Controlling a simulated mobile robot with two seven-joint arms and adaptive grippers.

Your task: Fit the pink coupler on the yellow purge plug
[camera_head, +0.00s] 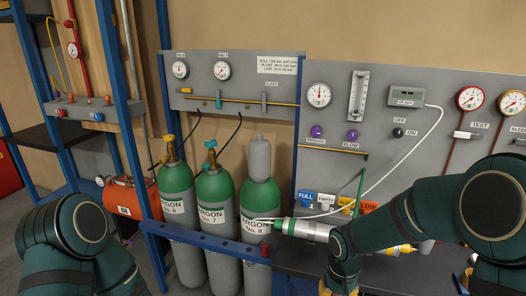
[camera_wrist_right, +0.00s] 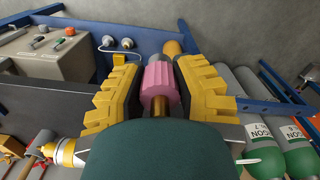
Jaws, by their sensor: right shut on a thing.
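The pink coupler (camera_wrist_right: 159,85) is between the yellow fingers of my right gripper (camera_wrist_right: 158,78), which is shut on it, in the right wrist view. A brass-coloured stem shows at its near end and a grey collar at its far end. An orange-yellow cylinder (camera_wrist_right: 172,48) lies in line just beyond the collar; I cannot tell whether it is the yellow purge plug or whether it touches the coupler. In the head view my right arm reaches down over the bench and hides the coupler. My left arm is at the lower left, its gripper out of frame.
Green argon bottles (camera_head: 215,190) stand in a blue rack (camera_head: 205,239) left of the bench. A grey gauge panel (camera_head: 425,130) stands behind. A grey box (camera_wrist_right: 45,55) is beside the gripper in the wrist view.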

